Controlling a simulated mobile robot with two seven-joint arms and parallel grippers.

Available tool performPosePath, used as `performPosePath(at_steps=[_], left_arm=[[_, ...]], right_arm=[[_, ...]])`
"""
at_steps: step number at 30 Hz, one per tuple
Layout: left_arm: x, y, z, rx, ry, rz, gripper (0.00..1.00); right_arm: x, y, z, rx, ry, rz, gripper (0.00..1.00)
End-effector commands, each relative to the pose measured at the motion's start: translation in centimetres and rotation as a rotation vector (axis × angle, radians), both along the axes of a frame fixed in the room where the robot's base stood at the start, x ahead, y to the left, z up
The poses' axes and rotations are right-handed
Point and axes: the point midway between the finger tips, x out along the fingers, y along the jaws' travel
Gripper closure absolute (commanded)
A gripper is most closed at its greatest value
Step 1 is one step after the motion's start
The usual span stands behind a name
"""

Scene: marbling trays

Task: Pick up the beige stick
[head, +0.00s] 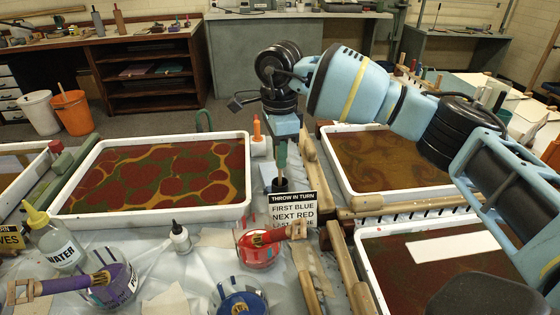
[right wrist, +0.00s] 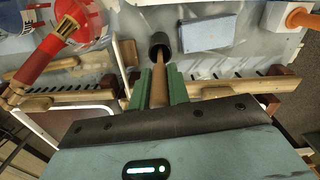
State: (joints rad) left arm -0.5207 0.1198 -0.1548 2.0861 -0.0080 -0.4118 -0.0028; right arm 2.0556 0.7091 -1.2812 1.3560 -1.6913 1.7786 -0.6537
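The beige stick (right wrist: 159,88) runs between the green fingers of my right gripper (right wrist: 160,86) in the right wrist view. The fingers press against it from both sides. Its far end goes into a small dark round holder (right wrist: 158,45), so that end is hidden. In the head view my right gripper (head: 281,155) points down over the dark holder (head: 279,185), behind the sign. The stick itself is mostly hidden there by the fingers. My left gripper is not in view.
A "THROW IN TURN" sign (head: 293,211) stands just in front of the holder. Marbling trays (head: 246,175) (head: 333,170) lie on both sides. A red paint pot (head: 258,255) is nearby.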

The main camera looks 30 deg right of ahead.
Motion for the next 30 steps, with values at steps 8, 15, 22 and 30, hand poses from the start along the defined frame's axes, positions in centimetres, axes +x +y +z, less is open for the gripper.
performPosePath(at_steps=[8, 15, 22, 30], left_arm=[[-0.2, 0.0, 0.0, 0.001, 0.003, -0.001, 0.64], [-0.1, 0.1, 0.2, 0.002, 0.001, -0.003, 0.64], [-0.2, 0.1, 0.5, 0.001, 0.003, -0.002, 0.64], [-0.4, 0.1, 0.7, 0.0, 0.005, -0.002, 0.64]], right_arm=[[0.0, 0.0, 0.0, 0.0, 0.0, 0.0, 1.0], [0.1, 0.1, 2.4, 0.002, -0.005, 0.001, 1.0], [0.1, 0.1, 6.8, 0.002, -0.005, 0.001, 1.0], [0.0, 0.0, 9.8, 0.001, -0.001, 0.0, 1.0]])
